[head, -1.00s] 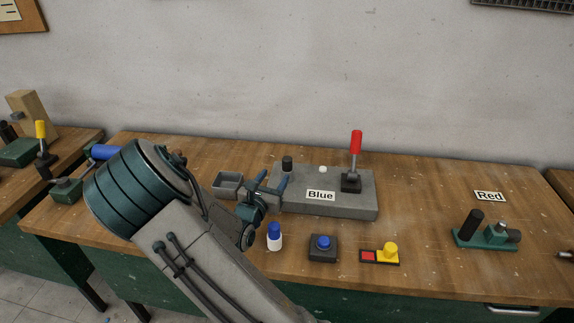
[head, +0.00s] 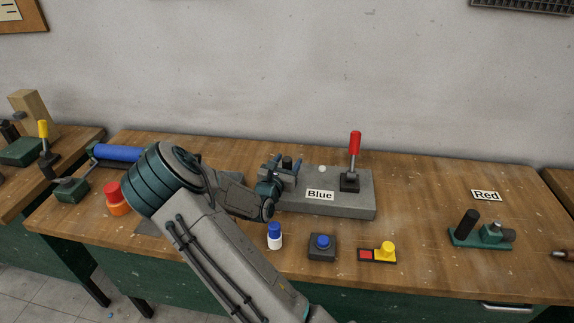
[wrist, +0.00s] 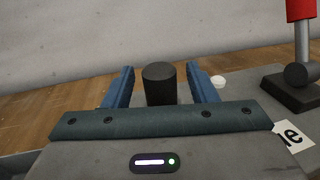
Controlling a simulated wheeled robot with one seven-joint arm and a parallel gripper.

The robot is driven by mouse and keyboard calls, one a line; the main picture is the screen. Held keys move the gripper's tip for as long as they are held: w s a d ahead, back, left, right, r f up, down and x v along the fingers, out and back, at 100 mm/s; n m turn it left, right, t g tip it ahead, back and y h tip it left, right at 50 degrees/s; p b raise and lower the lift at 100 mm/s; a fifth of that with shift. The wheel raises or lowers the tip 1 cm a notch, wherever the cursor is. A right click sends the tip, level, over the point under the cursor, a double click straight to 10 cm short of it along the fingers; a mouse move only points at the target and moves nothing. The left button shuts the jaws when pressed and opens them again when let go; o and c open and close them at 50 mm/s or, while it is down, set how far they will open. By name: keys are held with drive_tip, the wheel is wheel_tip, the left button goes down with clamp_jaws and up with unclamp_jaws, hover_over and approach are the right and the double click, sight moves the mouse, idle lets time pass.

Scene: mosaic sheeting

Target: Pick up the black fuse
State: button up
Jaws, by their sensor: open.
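The black fuse (wrist: 160,84) is a short dark upright cylinder at the left end of the grey block (head: 330,206). In the head view the fuse (head: 287,162) is partly hidden by my gripper (head: 284,168). In the wrist view my gripper (wrist: 160,88) is open, with one blue finger to the left of the fuse and one to its right. The fuse shows between the fingers, with a gap on each side. Its lower part is hidden behind the gripper body, and I cannot tell how deep it sits between the fingers.
On the grey block stand a white button (head: 322,169), a red-handled lever (head: 355,150) and a "Blue" label (head: 320,195). In front are a blue-capped bottle (head: 275,236), a blue button box (head: 322,247) and a red-yellow switch (head: 378,255). The wall is behind.

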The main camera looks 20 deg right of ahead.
drive_tip(key=shift+c, duration=0.3)
drive_tip(key=c, duration=1)
drive_tip(key=shift+o, duration=0.2)
drive_tip(key=shift+r, duration=0.1)
drive_tip(key=shift+r, duration=0.85)
wheel_tip(320, 180, up, 2)
drive_tip(key=shift+r+b, duration=0.1)
drive_tip(key=shift+b, duration=0.4)
drive_tip(key=s+d+r+b, duration=0.2)
drive_tip(key=s+d+r, duration=0.4)
drive_tip(key=d, duration=0.4)
drive_tip(key=shift+r+b, duration=0.3)
drive_tip(key=shift+r, duration=0.15)
